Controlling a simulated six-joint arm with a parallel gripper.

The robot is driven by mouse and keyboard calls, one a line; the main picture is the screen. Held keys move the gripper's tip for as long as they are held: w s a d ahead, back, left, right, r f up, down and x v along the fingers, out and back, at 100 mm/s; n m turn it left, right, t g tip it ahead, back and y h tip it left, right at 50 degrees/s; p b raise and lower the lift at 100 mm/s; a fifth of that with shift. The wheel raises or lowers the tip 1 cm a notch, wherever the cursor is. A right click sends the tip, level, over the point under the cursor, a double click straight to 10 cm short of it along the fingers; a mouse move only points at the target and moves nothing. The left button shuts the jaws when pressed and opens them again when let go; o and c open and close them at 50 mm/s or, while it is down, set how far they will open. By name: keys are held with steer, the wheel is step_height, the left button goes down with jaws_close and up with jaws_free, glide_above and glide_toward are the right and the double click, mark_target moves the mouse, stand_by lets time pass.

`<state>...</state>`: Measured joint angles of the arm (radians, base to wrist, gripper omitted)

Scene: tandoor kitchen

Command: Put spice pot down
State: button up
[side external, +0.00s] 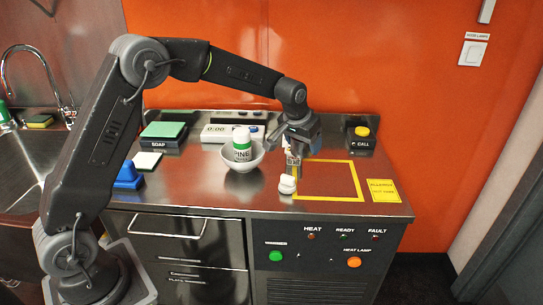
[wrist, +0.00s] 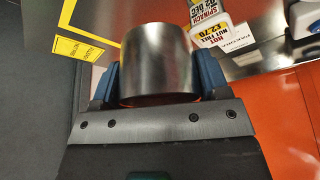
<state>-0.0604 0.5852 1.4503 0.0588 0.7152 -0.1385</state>
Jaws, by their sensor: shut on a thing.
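A plain metal cylinder, the spice pot (wrist: 156,60), fills the middle of the wrist view. My gripper (wrist: 152,84) is shut on it, with a blue fingertip on each side. In the side view my gripper (side external: 300,146) is at the back left corner of the yellow square outline (side external: 330,198) on the steel counter. The pot is hard to make out there against the dark gripper. I cannot tell whether its base touches the counter.
White labelled items (side external: 287,184) stand at the outline's left edge, close to my gripper. A white bowl (side external: 236,161) with a green and white container (side external: 242,146) stands further left. A yellow card (side external: 383,190) lies right of the outline. The outline's middle looks clear.

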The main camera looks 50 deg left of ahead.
step_height(320, 180, up, 5)
steer(key=shift+a+f, duration=0.1)
steer(key=shift+s+a+r, duration=0.2)
steer(key=shift+a+r, duration=0.15)
steer(key=shift+a, duration=0.2)
steer(key=s+a+n+g+y, duration=0.1)
steer(key=s+a+n, duration=0.2)
steer(key=s+a, duration=0.85)
steer(key=s+a+n+y, duration=0.1)
steer(key=s+a+n, duration=0.1)
steer(key=s+a, duration=0.95)
steer(key=s+a+n, duration=0.2)
steer(key=s+a, duration=0.6)
glide_above(195, 165)
steer(key=s+d, duration=0.1)
step_height(195, 165, down, 12)
steer(key=shift+f, duration=2.1)
steer(key=shift+f, duration=0.15)
